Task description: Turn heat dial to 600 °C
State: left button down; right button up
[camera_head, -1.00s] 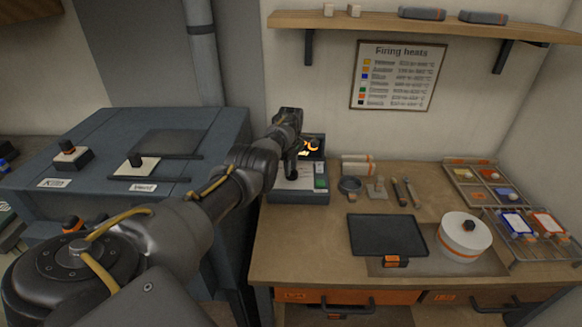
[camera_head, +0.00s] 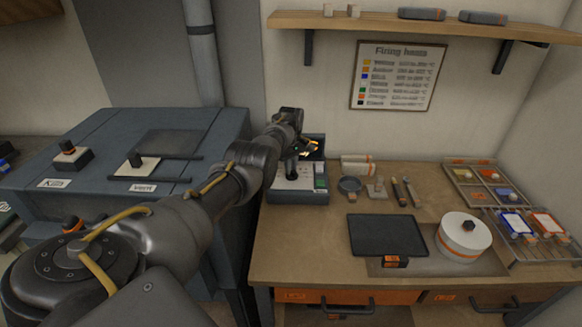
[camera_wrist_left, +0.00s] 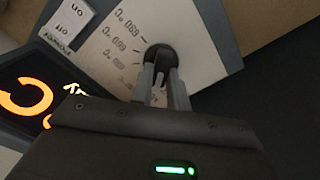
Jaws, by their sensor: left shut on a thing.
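The heat control box (camera_head: 300,197) is a grey unit with a pale panel, at the back left of the workbench. In the left wrist view its panel (camera_wrist_left: 200,50) has printed temperature marks, too blurred to read surely, around a black dial (camera_wrist_left: 160,57). My left gripper (camera_wrist_left: 160,85) is shut on the dial, its two fingers on either side of the knob. In the head view the left gripper (camera_head: 291,172) reaches down over the box and hides most of the dial. A lit orange display (camera_wrist_left: 25,98) shows at the left, only partly in view. My right gripper is not in view.
A kiln (camera_head: 95,200) with its own knobs stands left of the bench. Right of the box are rolls (camera_head: 357,168), small tools (camera_head: 398,192), a dark slab (camera_head: 387,236), a white round pot (camera_head: 464,236) and trays (camera_head: 478,176). A shelf (camera_head: 420,25) hangs above.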

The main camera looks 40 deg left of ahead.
aim_at(292, 169)
pick_arm(q)
jog(key=m, duration=0.4)
jog(key=shift+w, duration=0.1)
jog(key=shift+d+m, duration=0.1)
jog(key=shift+m, duration=1.7)
jog(key=shift+w, duration=0.1)
jog(key=c, duration=1.4)
grip_release()
jog(key=shift+o, duration=0.2)
jog(key=shift+r, duration=0.5)
notch_tip(292, 169, up, 10)
jog(key=shift+b, duration=0.35)
jog(key=shift+f, duration=0.1)
